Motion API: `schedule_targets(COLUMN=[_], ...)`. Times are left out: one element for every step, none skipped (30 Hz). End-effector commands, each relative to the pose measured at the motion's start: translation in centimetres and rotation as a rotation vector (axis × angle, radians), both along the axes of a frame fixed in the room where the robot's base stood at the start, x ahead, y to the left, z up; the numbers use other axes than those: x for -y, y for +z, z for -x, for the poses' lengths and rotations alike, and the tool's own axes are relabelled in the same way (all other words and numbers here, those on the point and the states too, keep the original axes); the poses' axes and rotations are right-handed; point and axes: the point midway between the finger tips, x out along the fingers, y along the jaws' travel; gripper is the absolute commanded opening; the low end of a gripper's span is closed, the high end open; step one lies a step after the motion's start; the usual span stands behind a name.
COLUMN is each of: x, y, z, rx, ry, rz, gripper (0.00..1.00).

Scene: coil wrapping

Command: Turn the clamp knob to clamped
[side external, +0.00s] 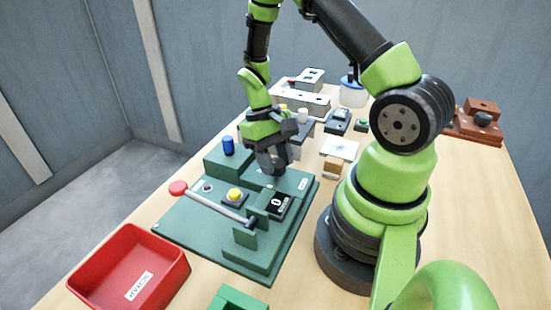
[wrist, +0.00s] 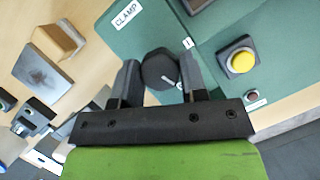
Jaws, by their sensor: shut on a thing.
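The clamp knob (wrist: 158,70) is a dark round knob with a pale pointer line, on the green machine (side external: 196,232) near a white label reading CLAMP (wrist: 127,15). In the wrist view the pointer line slants toward the lower right. My gripper (wrist: 160,78) has one finger on each side of the knob and is shut on it.
A lever with a red ball (side external: 178,188), a yellow button (side external: 235,194) and a black counter display (side external: 277,205) are close by on the machine. A blue cylinder (side external: 228,145) stands behind. A red bin (side external: 128,270) is at the front left. Bare table lies right of my base.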

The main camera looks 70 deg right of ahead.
Motion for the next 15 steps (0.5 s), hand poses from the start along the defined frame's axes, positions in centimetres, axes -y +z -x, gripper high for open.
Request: schedule_targets(x=[-0.01,-0.03,-0.04,-0.05,-0.07,-0.06,-0.08,-0.09,-0.12,-0.13,-0.13,-0.15,-0.16,-0.19,-0.18], y=[0.02,0.02,0.03,0.02,0.02,0.02,0.02,0.03,0.03,0.02,0.02,0.03,0.03,0.02,0.03], z=[-0.03,-0.04,-0.03,-0.03,-0.04,-0.03,-0.04,-0.04,-0.04,-0.04,-0.03,-0.03,-0.04,-0.03,-0.02], rx=[0.0,0.0,-0.001,-0.001,-0.002,-0.002,-0.001,-0.002,-0.002,-0.002,-0.002,-0.003,-0.003,-0.003,-0.003], ry=[0.019,0.035,0.057,0.075,0.094,0.123,0.147,0.172,0.207,0.234,0.262,0.298,0.329,0.357,0.395], rz=[0.0,0.0,0.0,-0.001,-0.002,-0.001,-0.002,-0.001,-0.001,-0.001,-0.001,-0.002,-0.002,-0.001,-0.001], gripper=[0.16,0.16,0.16,0.16,0.16,0.16,0.16,0.16,0.16,0.16,0.16,0.16,0.16,0.16,0.16])
